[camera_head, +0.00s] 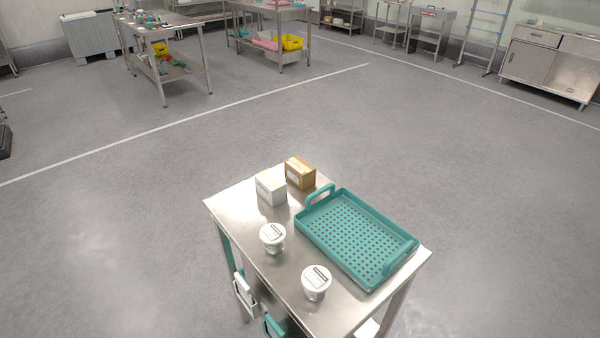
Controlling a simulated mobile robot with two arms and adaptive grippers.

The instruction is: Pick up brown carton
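The brown carton (300,173) stands upright at the far end of a small steel table (288,253). It is a small box with a pale label on its left face. A white carton (271,189) stands just to its left and slightly nearer, with little or no gap between them. A teal perforated tray (357,237) with two raised handles lies to the right and nearer, its far handle close to the brown carton. Neither of my grippers shows in the head view.
Two white lidded tubs, the left one (272,237) and the right one (316,282), stand on the near left part of the table. Teal and white items hang or sit below the tabletop. Open grey floor surrounds the table. Other steel tables (165,32) stand far behind.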

